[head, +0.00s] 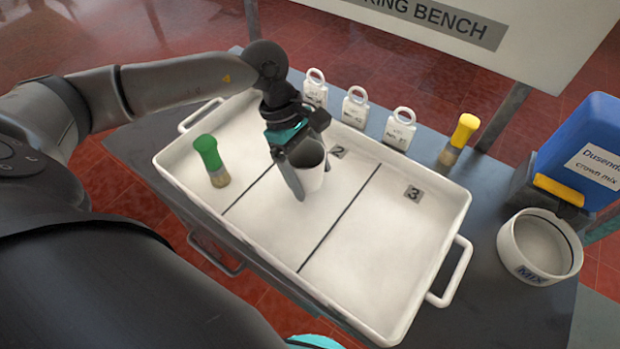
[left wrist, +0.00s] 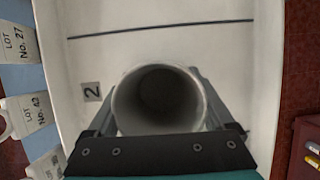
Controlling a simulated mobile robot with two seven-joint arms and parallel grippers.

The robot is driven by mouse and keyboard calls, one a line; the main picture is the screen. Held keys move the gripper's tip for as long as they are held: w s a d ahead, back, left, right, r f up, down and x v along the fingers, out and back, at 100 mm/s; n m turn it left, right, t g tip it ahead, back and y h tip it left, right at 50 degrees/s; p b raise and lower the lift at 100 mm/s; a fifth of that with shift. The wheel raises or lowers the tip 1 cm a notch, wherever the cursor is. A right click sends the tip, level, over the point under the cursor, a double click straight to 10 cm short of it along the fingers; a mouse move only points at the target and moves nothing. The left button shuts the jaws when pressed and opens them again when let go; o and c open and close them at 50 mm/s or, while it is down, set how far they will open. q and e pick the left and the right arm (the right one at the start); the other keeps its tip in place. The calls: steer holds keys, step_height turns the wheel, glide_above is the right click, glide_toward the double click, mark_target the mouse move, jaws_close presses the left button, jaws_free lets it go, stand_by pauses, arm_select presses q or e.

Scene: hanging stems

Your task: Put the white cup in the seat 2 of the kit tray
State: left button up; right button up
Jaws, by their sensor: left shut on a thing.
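The white cup (head: 312,178) is upright in the middle compartment of the kit tray (head: 447,218), the one with the label 2 (head: 338,152). My left gripper (head: 300,172) is shut on the cup, with a finger on each side of it. In the left wrist view the cup (left wrist: 160,98) shows its open mouth between the fingers, beside the label 2 (left wrist: 92,92). I cannot tell whether the cup's base touches the tray floor.
The compartment marked 3 (head: 413,193) is empty. A round MIX bowl (head: 540,247) and a blue bin (head: 590,150) are at the right.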

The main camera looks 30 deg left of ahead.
arm_select(q)
steer(key=shift+f, duration=1.25)
steer(key=shift+f+b, duration=0.15)
steer(key=shift+b, duration=0.15)
steer(key=o, duration=1.1)
